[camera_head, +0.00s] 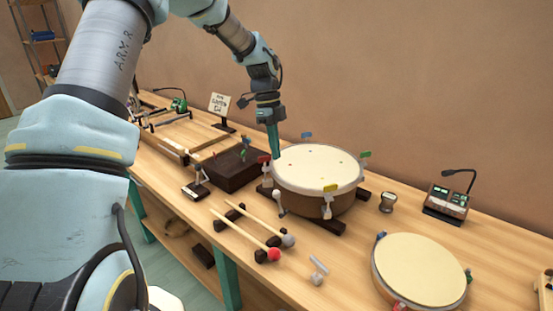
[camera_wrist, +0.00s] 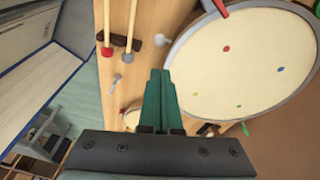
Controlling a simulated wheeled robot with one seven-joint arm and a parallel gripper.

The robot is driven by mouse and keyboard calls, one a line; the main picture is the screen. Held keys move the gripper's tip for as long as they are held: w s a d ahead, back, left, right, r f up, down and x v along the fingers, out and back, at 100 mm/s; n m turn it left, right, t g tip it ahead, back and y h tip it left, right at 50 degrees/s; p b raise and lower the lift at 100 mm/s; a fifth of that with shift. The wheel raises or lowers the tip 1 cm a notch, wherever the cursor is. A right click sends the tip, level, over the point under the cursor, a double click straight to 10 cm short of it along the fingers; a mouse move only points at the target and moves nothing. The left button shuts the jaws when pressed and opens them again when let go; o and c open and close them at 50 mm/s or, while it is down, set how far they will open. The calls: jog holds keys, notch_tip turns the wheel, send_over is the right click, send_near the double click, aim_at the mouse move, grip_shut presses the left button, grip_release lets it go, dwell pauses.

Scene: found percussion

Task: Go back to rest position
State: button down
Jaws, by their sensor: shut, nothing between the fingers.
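My gripper (camera_head: 273,152) points down at the left edge of the large drum (camera_head: 308,167) in the head view. Its two green fingers also show in the wrist view (camera_wrist: 161,78), pressed together and empty. The drum has a cream head with small coloured dots and coloured clamps on its rim. In the wrist view the drum head (camera_wrist: 245,65) fills the right side, beside the fingertips. I cannot tell whether the fingertips touch the rim.
Two mallets (camera_head: 250,233) lie on dark rests at the table's front. A second drum (camera_head: 420,268) is at the right. A dark box (camera_head: 233,170) stands left of the large drum. A small device (camera_head: 447,198) and a sign (camera_head: 220,104) stand at the back.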

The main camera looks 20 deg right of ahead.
jog(key=shift+a, duration=0.1)
dwell(0.3)
jog(key=s+a+n+t, duration=0.1)
jog(key=s+a+n, duration=0.3)
jog(key=a+n, duration=0.5)
jog(key=s+a+r+n+t, duration=0.1)
jog(key=s+a+n, duration=0.3)
jog(key=a+n, duration=0.5)
jog(key=s+a+r+n+t, duration=0.1)
jog(key=s+a+n, duration=0.3)
jog(key=a+n, duration=0.5)
jog(key=a+t, duration=0.1)
jog(key=a, duration=0.4)
jog(key=shift+s+y, duration=0.15)
jog(key=shift+y, duration=0.15)
